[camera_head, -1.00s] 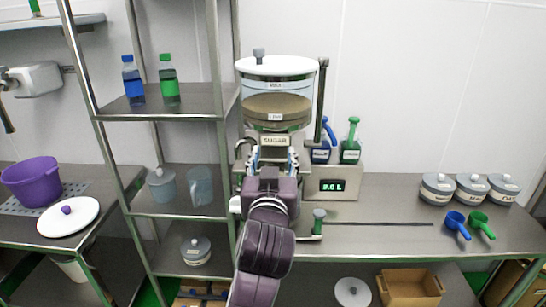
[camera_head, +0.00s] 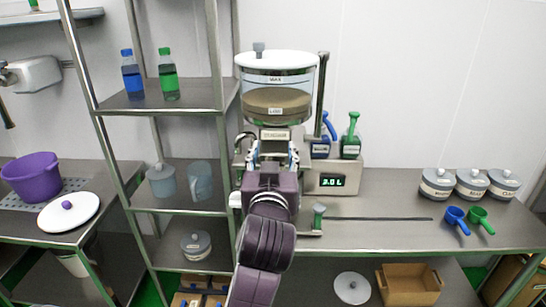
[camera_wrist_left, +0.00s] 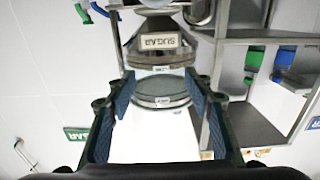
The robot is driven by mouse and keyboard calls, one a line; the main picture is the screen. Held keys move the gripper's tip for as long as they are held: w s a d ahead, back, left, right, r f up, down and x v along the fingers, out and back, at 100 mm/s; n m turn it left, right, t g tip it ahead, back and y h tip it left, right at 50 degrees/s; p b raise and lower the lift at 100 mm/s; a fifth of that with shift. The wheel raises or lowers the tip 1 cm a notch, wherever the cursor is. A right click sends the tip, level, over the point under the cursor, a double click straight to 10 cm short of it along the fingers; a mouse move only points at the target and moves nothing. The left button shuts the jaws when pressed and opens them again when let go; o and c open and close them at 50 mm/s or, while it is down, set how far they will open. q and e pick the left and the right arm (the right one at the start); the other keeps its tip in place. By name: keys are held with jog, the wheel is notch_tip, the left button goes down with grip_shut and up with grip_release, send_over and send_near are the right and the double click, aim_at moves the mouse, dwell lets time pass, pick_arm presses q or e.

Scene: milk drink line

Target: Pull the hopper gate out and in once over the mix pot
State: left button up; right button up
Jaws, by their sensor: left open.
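The hopper (camera_head: 276,103) is a clear cylinder with a white lid and brown contents, standing at the back of the steel table. Its front plate (camera_head: 275,136) reads SUGAR, and the plate (camera_wrist_left: 160,42) shows upside down in the left wrist view. My left gripper (camera_head: 273,154) is in front of the hopper's lower part. In the left wrist view, my left gripper (camera_wrist_left: 157,103) is open, with nothing between its fingers; the hopper is beyond them. I cannot make out the gate clearly. The mix pot is not identifiable; my arm covers the area below the hopper. My right gripper is not seen.
A scale display (camera_head: 333,181) stands right of my arm. Blue (camera_head: 321,145) and green (camera_head: 351,141) handled containers are behind it. A green-topped lever (camera_head: 318,214) and a thin rod (camera_head: 380,218) are at the table front. A steel shelf (camera_head: 180,208) stands close on the left.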

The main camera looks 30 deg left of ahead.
pick_arm(q)
jog(key=s+d+f+n+g+y+b, duration=0.15)
jog(key=s+d+f+n+b, duration=0.3)
jog(key=f+b, duration=0.6)
jog(key=shift+y, duration=0.25)
jog(key=x, duration=0.2)
jog(key=p+x, duration=0.1)
jog(key=x, duration=0.1)
jog(key=p+x, duration=0.1)
jog(key=x, duration=0.2)
jog(key=shift+s+a+r, duration=0.15)
jog(key=shift+a+r, duration=0.05)
jog(key=shift+r, duration=0.15)
grip_shut()
